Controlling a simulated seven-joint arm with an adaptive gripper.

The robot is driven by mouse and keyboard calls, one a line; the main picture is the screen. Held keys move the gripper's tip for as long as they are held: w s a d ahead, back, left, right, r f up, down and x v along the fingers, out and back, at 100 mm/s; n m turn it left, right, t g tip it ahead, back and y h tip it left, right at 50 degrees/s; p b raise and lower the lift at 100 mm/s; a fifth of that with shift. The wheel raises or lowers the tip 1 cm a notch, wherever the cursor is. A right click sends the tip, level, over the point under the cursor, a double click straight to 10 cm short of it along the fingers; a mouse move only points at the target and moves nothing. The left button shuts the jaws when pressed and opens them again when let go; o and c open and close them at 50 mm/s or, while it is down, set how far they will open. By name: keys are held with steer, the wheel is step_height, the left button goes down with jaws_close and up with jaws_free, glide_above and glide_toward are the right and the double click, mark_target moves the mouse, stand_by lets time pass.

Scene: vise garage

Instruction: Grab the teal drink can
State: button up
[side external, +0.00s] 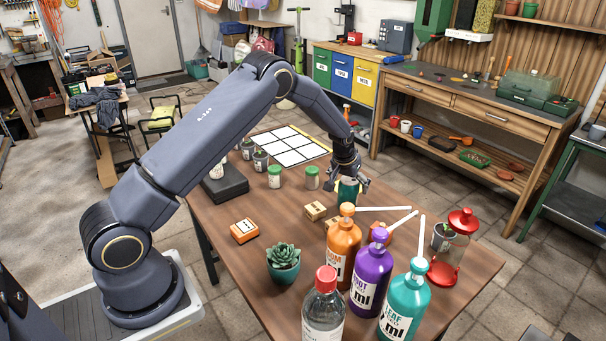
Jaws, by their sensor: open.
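The teal drink can (348,193) stands on the wooden table (225,215), behind the orange bottle. Its lower part is partly hidden by that bottle's top. My gripper (349,184) points down right over the can. Its fingers are open and appear to be at either side of the can's upper part. I cannot tell whether they touch it.
Orange (342,250), purple (371,275) and teal (405,305) pump bottles crowd the near side. A red-lidded glass jar (461,224) stands right. Small boxes (316,211), green-lidded jars (274,177) and a succulent (283,256) stand left. A white grid sheet (290,146) lies behind.

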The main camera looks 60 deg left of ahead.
steer(key=x, duration=0.5)
steer(key=shift+s+a+f, duration=0.1)
steer(key=shift+s+f, duration=0.15)
steer(key=shift+s, duration=0.05)
steer(key=c, duration=0.9)
